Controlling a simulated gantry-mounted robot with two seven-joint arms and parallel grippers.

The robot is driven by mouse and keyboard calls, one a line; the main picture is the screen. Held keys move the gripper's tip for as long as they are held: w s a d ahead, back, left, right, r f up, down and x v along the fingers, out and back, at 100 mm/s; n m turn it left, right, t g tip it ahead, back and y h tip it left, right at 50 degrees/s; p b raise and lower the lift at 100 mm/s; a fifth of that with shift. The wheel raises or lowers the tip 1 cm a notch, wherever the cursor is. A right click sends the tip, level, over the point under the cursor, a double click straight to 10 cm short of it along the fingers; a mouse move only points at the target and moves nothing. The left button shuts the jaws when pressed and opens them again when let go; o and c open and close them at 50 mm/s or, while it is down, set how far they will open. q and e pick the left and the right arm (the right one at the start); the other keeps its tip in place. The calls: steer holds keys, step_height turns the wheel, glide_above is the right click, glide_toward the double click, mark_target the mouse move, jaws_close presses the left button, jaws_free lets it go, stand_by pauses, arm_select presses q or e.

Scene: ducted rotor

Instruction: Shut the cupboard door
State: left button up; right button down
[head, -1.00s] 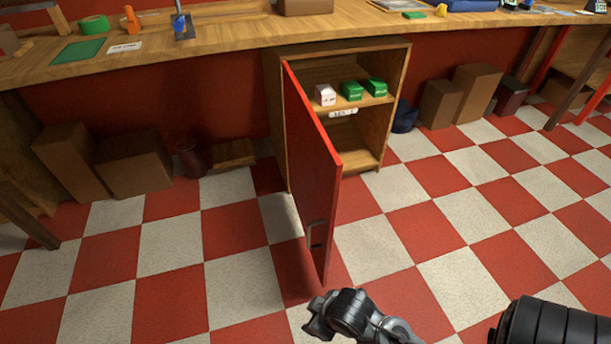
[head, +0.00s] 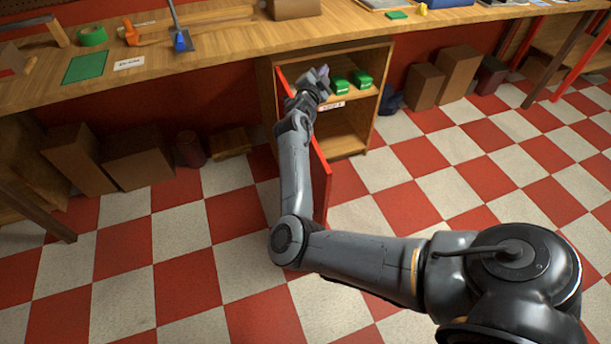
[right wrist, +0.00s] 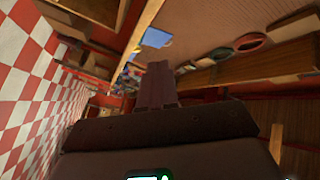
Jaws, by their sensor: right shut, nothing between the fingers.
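The red cupboard door (head: 321,185) stands open, sticking out from the left side of the wooden cupboard (head: 373,95). My right arm crosses in front of it and hides much of its face. My right gripper (head: 323,72) is at the cupboard opening by the upper shelf, close to the door's top edge on the inner side. I cannot tell whether it touches the door. In the right wrist view my right gripper (right wrist: 157,72) has its fingers shut and empty. The door handle is hidden behind my arm. My left gripper is not in view.
Green boxes (head: 361,79) sit on the cupboard's upper shelf. The workbench top (head: 225,42) above holds tools and a green tape roll (head: 91,36). Brown boxes (head: 138,158) stand left of the cupboard and others (head: 457,75) right. The checkered floor in front is clear.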

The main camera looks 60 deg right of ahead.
steer(key=w+a+m+g+y+p, duration=0.25)
steer(key=w+a+m+g, duration=0.35)
steer(key=a, duration=0.4)
steer(key=n+g+y+b, duration=0.2)
steer(key=n+g+b, duration=0.4)
steer(key=g+b, duration=0.35)
glide_toward(317, 180)
steer(key=x, duration=0.3)
steer(key=b+x, duration=0.1)
steer(key=x, duration=0.1)
steer(key=shift+f, duration=0.25)
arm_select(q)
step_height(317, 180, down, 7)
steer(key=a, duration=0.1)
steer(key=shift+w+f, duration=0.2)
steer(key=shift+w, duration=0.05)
arm_select(e)
steer(key=shift+x, duration=0.9)
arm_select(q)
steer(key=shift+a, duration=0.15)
arm_select(e)
steer(key=shift+d, duration=0.1)
